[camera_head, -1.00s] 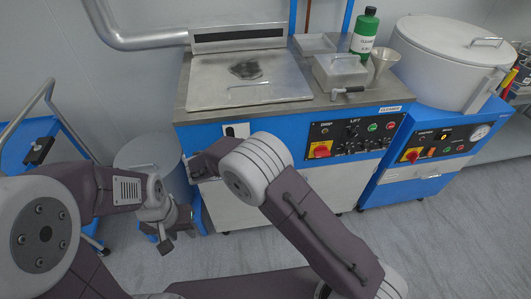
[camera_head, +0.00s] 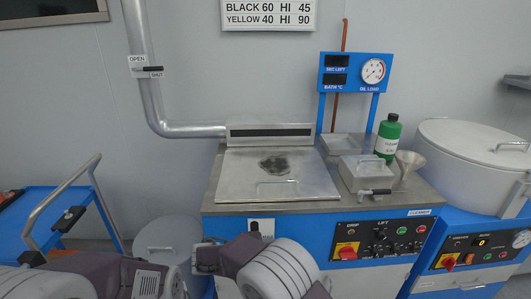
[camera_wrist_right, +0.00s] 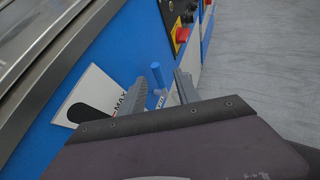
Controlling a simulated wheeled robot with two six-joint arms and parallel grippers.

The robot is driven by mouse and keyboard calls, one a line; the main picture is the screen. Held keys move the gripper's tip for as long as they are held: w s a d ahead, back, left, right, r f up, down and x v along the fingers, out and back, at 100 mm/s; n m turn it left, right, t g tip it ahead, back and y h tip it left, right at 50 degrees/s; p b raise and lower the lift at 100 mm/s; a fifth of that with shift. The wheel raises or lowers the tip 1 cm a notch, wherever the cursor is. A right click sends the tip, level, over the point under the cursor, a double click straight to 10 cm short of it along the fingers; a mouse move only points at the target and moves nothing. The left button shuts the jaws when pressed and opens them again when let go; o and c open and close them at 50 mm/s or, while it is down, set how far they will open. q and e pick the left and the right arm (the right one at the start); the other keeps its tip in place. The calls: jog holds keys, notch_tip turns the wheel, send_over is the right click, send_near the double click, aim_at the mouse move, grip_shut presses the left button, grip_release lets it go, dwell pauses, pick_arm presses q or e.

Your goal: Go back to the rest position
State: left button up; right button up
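My right gripper (camera_wrist_right: 160,92) is open in the right wrist view, with its two grey fingers apart in front of the blue front of the cleaner. A small blue peg (camera_wrist_right: 157,74) shows between the fingers; I cannot tell whether they touch it. In the head view my right arm (camera_head: 270,272) reaches up from the bottom edge towards the cleaner (camera_head: 300,238). My left arm (camera_head: 120,275) lies along the bottom left, and its gripper is out of view.
A blue cart (camera_head: 40,208) stands at left, with a grey bin (camera_head: 168,232) beside the cleaner. The cleaner's lid (camera_head: 255,188) is down. A green bottle (camera_head: 388,138), a funnel (camera_head: 408,163) and a lidded box (camera_head: 362,172) stand on its top. A white drum unit (camera_head: 465,165) is at right.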

jog(key=w+d+r+m+g, duration=0.1)
jog(key=d+r+m, duration=0.1)
jog(key=d+r, duration=0.35)
jog(key=s+d+f+m+g+y, duration=0.1)
jog(key=s+d+m+g, duration=0.5)
jog(key=d, duration=0.8)
jog(key=s+f+m+y, duration=0.3)
jog(key=s+m, duration=0.1)
jog(key=s, duration=0.3)
jog(key=s+f+m+y, duration=0.3)
jog(key=s+m, duration=0.1)
jog(key=s, duration=0.3)
jog(key=s+a+f+m+y, duration=0.3)
jog(key=a+f+m, duration=0.1)
jog(key=a+m, duration=0.15)
notch_tip(320, 180, up, 15)
jog(key=w+m+t+p, duration=0.1)
jog(key=m+p, duration=0.1)
jog(key=p, duration=1.2)
jog(key=shift+w+a, duration=0.2)
jog(key=shift+w, duration=0.2)
